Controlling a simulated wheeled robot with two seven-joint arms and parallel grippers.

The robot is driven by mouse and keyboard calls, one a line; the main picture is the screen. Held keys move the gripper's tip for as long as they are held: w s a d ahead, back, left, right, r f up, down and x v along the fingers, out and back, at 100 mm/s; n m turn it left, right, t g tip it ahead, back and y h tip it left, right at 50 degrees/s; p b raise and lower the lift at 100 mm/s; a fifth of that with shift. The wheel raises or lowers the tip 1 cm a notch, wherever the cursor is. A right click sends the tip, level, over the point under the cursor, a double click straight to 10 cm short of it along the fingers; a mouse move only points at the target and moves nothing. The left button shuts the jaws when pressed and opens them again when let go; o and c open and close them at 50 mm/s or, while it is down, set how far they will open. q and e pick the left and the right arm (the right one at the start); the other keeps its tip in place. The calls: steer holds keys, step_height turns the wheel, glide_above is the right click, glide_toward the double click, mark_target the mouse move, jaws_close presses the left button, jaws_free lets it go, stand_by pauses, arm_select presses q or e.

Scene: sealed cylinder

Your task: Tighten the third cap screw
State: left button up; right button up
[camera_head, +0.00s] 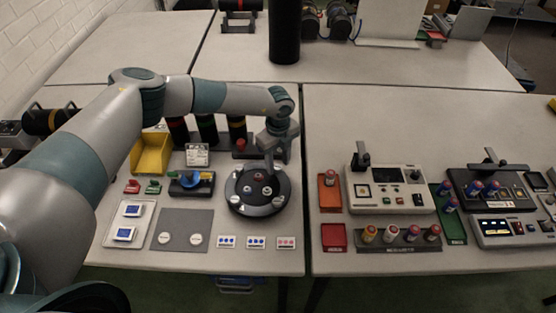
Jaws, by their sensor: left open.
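My left arm comes in from the left and reaches over the left table. Its gripper (269,158) points down above the rear part of a round black fixture (257,207). The fixture's raised top carries several small light and reddish screw heads (258,177), and pale markers sit around its rim. The gripper is open, and its fingertips are near the top of the fixture. I cannot tell whether they touch a screw. The third cap screw cannot be told apart from the others at this size. My right gripper is not in view.
A yellow bin (150,154), a blue-topped device (191,183) and a grey mat (181,230) lie left of the fixture. Dark cylinders (207,128) stand behind it. Small cards (256,242) lie in front. The right table holds control boxes (389,188) and red trays (333,237).

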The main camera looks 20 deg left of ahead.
arm_select(q)
steer(key=shift+f, duration=0.2)
jaws_close()
stand_by(0.3)
